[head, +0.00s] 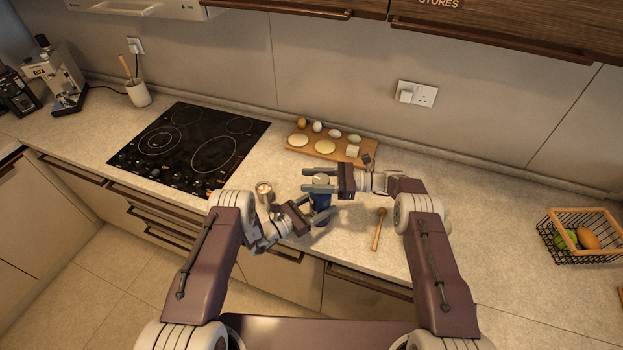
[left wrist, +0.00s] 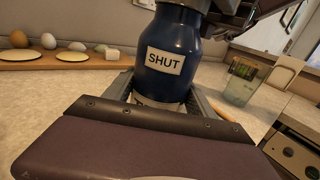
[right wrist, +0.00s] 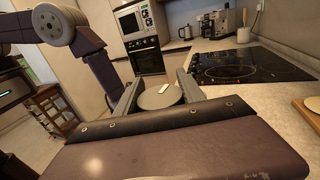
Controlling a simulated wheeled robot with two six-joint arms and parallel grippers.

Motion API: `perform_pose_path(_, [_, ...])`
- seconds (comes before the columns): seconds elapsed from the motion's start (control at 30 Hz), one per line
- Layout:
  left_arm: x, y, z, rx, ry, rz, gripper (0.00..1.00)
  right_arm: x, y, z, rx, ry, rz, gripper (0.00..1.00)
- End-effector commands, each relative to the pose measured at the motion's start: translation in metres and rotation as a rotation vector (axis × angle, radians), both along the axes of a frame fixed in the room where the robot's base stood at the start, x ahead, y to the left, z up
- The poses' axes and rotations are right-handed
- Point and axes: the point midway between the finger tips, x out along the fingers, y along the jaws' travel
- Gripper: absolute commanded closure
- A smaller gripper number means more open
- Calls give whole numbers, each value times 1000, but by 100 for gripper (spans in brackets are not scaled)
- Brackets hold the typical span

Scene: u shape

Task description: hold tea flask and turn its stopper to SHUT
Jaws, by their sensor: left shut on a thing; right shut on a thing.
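The tea flask (head: 320,202) is dark blue and stands upright near the counter's front edge. In the left wrist view the flask (left wrist: 172,85) bears a white label (left wrist: 165,62) reading SHUT. My left gripper (head: 319,214) is shut on the flask's body, one finger on each side. My right gripper (head: 321,181) is shut on the stopper at the top. In the right wrist view the stopper (right wrist: 152,101) is a round grey disc between the fingers, with a small white mark (right wrist: 164,89) on its top. I cannot tell whether this mark lines up with the label.
A metal cup (head: 264,188) stands left of the flask, close to my left arm. A wooden spoon (head: 378,232) lies to the right. Behind is a board (head: 293,153) with eggs and pale rounds. The hob (head: 187,146) is left, a wire fruit basket (head: 580,240) far right.

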Motion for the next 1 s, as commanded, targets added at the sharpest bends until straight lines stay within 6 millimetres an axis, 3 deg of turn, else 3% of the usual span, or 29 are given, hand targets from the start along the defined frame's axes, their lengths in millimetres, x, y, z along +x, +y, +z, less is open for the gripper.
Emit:
perform_pose_path(0.4, [-1,-1,0,2,-2,-5,100,0,-1,0,-6,-1,13,94])
perform_pose_path(0.43, [-1,-1,0,1,-2,-4,100,0,-1,-1,-6,-1,13,45])
perform_pose_path(0.5, [-1,-1,0,1,-2,-4,100,0,-1,0,-6,-1,13,31])
perform_pose_path(0.83, [-1,-1,0,1,-1,-3,100,0,-5,0,-5,-2,13,31])
perform_pose_path(1.0, [0,-1,0,1,-1,-2,100,2,-39,-1,-5,-3,9,31])
